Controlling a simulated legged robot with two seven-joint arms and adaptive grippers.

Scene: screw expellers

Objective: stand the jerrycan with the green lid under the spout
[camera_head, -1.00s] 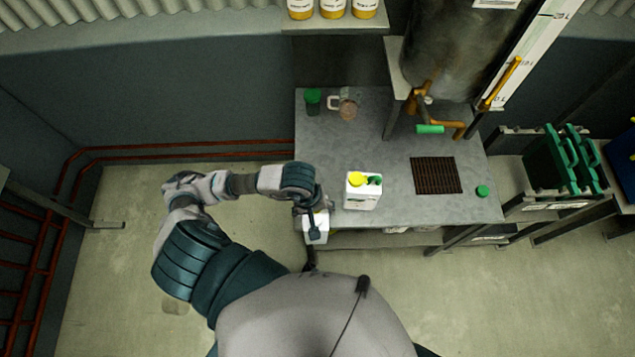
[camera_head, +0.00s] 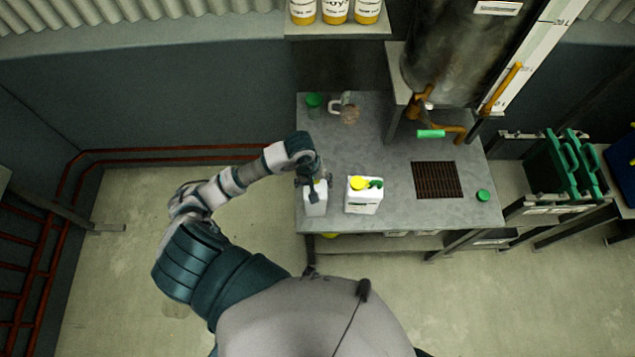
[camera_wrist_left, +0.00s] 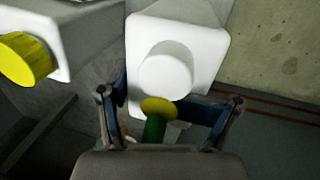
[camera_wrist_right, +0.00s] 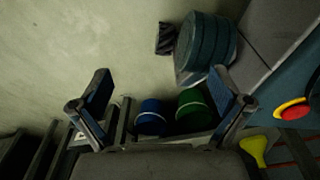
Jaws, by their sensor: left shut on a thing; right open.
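My left gripper (camera_head: 313,178) is shut on a white jerrycan (camera_head: 316,202) at the bench's front left. In the left wrist view this jerrycan (camera_wrist_left: 205,40) has a white round cap, and a green part with a yellow end (camera_wrist_left: 155,118) shows between the fingers. A second white jerrycan (camera_head: 363,200), with a yellow lid and a green part on top, stands just right of it. A loose green lid (camera_head: 483,195) lies on the bench's right. The brass spout (camera_head: 462,131) hangs above and behind a dark grate (camera_head: 437,180). My right gripper (camera_wrist_right: 160,100) is open and empty.
The grey bench (camera_head: 400,215) is clear between the second jerrycan and the grate. A green cup (camera_head: 313,104) and a jug (camera_head: 347,110) stand at the back left. Green crates (camera_head: 555,160) stand at right.

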